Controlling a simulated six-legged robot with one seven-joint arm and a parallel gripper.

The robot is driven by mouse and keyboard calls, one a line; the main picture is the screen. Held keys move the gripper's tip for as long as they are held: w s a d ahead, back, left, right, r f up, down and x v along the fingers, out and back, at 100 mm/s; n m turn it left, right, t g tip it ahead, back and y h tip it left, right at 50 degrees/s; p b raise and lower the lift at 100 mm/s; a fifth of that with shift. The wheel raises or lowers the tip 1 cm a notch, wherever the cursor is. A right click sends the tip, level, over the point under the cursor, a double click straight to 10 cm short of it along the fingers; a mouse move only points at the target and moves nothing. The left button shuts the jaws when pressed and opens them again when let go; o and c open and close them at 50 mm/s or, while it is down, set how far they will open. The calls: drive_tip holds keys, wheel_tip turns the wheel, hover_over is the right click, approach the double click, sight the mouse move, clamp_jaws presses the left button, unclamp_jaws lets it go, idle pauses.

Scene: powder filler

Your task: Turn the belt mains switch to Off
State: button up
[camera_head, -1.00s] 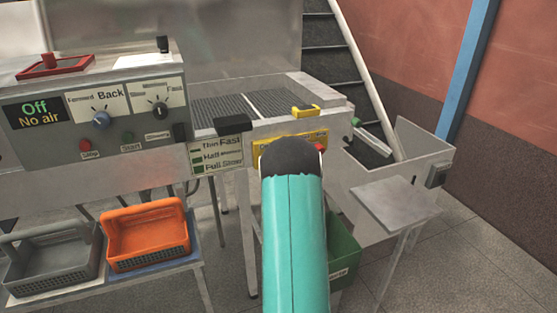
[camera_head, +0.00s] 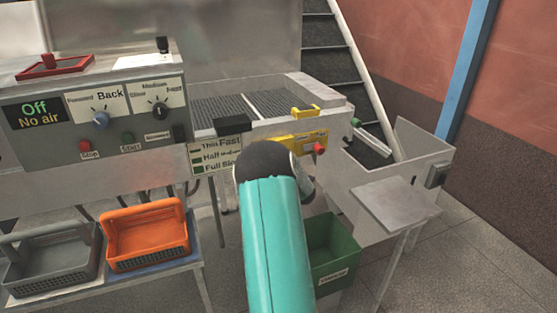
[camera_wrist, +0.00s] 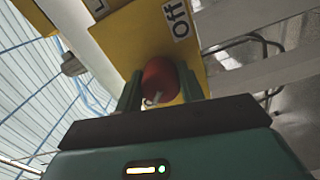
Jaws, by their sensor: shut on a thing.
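The belt mains switch is a red knob (camera_head: 319,148) on a yellow plate (camera_head: 303,140) at the conveyor's front, right of the speed label. In the wrist view the red knob (camera_wrist: 160,80) sits between the two fingers of my gripper (camera_wrist: 160,88), which is shut on it. A white mark shows on the knob's near edge. The word "Off" (camera_wrist: 178,18) is printed on the plate beyond the knob, toward the upper right. In the head view my teal arm hides most of my gripper and the plate's lower left part.
A control panel (camera_head: 100,130) with knobs and buttons stands at the left. An orange basket (camera_head: 148,235) and a grey basket (camera_head: 50,258) rest on a low bench. A green bin (camera_head: 335,250) is below the conveyor. A small grey table (camera_head: 395,203) stands right of it.

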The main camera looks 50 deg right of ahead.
idle(0.3)
drive_tip(key=o, duration=1)
drive_tip(key=v, duration=1.3)
drive_tip(key=shift+s+a, duration=0.15)
drive_tip(key=shift+s, duration=0.2)
drive_tip(key=shift+f, duration=0.1)
